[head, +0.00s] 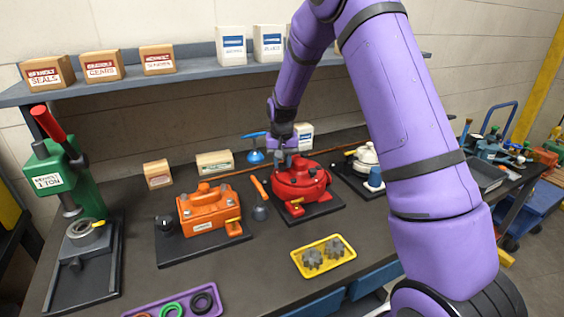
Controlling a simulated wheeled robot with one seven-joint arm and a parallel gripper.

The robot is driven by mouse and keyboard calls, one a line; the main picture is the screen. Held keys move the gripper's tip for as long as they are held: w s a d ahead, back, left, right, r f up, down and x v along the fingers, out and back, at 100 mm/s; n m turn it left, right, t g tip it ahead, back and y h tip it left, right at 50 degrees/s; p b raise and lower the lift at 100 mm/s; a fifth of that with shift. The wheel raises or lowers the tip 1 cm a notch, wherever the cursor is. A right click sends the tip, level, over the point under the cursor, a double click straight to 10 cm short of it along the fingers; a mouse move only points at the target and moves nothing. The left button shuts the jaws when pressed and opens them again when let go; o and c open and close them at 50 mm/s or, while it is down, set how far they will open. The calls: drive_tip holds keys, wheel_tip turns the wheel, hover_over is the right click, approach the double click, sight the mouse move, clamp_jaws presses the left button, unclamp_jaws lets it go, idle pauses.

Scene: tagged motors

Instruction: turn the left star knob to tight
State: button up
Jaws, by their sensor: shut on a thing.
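A round red housing (303,184) sits on a dark plate on the bench, with a yellow tag at its front. My gripper (284,163) reaches down from behind to the upper left of this housing. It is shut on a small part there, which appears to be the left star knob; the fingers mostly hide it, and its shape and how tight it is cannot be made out. A small raised part (313,170) shows on the housing's top, right of my gripper.
An orange motor (208,212) stands left of the red housing, with a green press (62,170) farther left. A yellow tray (323,257) with gears lies in front. A white round unit (366,157) stands to the right. A shelf (190,77) with boxes runs behind.

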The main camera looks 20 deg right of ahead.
sight(282, 164)
drive_tip(key=m, duration=0.5)
drive_tip(key=shift+w+r+m, duration=0.1)
drive_tip(key=shift+r+m, duration=0.05)
drive_tip(key=shift+m, duration=0.15)
drive_tip(key=m, duration=1)
drive_tip(key=shift+m, duration=0.4)
drive_tip(key=m, duration=0.4)
drive_tip(key=shift+m, duration=0.4)
drive_tip(key=o, duration=0.9)
drive_tip(key=shift+o, duration=0.2)
wheel_tip(282, 164, up, 11)
